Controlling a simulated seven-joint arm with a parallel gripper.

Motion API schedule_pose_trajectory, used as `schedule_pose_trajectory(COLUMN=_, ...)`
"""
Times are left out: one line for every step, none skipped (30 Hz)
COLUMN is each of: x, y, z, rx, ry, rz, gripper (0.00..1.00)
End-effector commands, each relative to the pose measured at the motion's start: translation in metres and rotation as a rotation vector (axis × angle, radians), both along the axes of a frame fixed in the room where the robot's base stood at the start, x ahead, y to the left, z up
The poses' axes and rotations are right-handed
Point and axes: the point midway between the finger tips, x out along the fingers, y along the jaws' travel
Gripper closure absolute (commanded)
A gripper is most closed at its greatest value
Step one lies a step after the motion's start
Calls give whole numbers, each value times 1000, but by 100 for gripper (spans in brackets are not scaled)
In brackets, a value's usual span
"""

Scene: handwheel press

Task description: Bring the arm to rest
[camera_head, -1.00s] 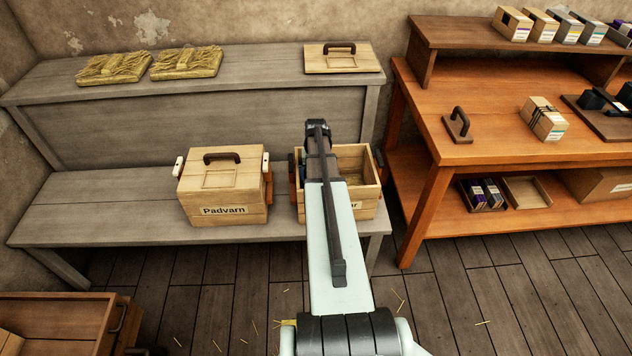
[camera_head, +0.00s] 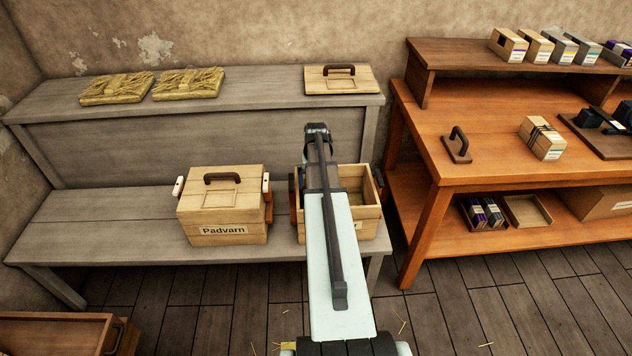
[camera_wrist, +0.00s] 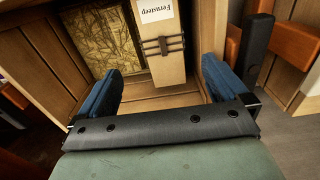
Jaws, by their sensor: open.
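My gripper (camera_wrist: 162,70) shows in the wrist view with its two blue fingers spread apart and nothing between the pads at their base. It points down at an open wooden crate (camera_wrist: 40,70) that holds straw (camera_wrist: 95,45) and a pale package (camera_wrist: 165,45) with a dark tie and a label. The package lies just beyond the fingers, toward the right; whether a finger touches it I cannot tell. In the head view my arm (camera_head: 335,260) reaches over the open crate (camera_head: 360,229) on the lower grey bench and hides part of it. The gripper is hidden there.
A lidded crate marked Padvarn (camera_head: 222,205) stands close left of the open crate. A loose lid (camera_head: 342,80) and two straw pads (camera_head: 118,87) lie on the upper grey shelf. The orange workbench (camera_head: 480,120) on the right bears boxes. The lower bench's left part is bare.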

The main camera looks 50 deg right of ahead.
Motion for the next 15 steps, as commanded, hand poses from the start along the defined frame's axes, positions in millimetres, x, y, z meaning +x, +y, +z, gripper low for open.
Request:
schedule_pose_trajectory(x=0, y=0, z=2, rx=-1, ry=-1, rz=0, gripper=0)
schedule_pose_trajectory(x=0, y=0, z=4, rx=-1, ry=-1, rz=0, gripper=0)
schedule_pose_trajectory(x=0, y=0, z=7, rx=-1, ry=-1, rz=0, gripper=0)
schedule_pose_trajectory(x=0, y=0, z=10, rx=-1, ry=-1, rz=0, gripper=0)
schedule_pose_trajectory(x=0, y=0, z=12, rx=-1, ry=-1, rz=0, gripper=0)
schedule_pose_trajectory(x=0, y=0, z=16, rx=-1, ry=-1, rz=0, gripper=0)
schedule_pose_trajectory(x=0, y=0, z=18, rx=-1, ry=-1, rz=0, gripper=0)
schedule_pose_trajectory(x=0, y=0, z=21, rx=-1, ry=-1, rz=0, gripper=0)
schedule_pose_trajectory(x=0, y=0, z=24, rx=-1, ry=-1, rz=0, gripper=0)
schedule_pose_trajectory(x=0, y=0, z=26, rx=-1, ry=-1, rz=0, gripper=0)
schedule_pose_trajectory(x=0, y=0, z=28, rx=-1, ry=-1, rz=0, gripper=0)
schedule_pose_trajectory(x=0, y=0, z=32, rx=-1, ry=-1, rz=0, gripper=0)
schedule_pose_trajectory(x=0, y=0, z=34, rx=-1, ry=-1, rz=0, gripper=0)
schedule_pose_trajectory(x=0, y=0, z=37, rx=-1, ry=-1, rz=0, gripper=0)
schedule_pose_trajectory(x=0, y=0, z=40, rx=-1, ry=-1, rz=0, gripper=0)
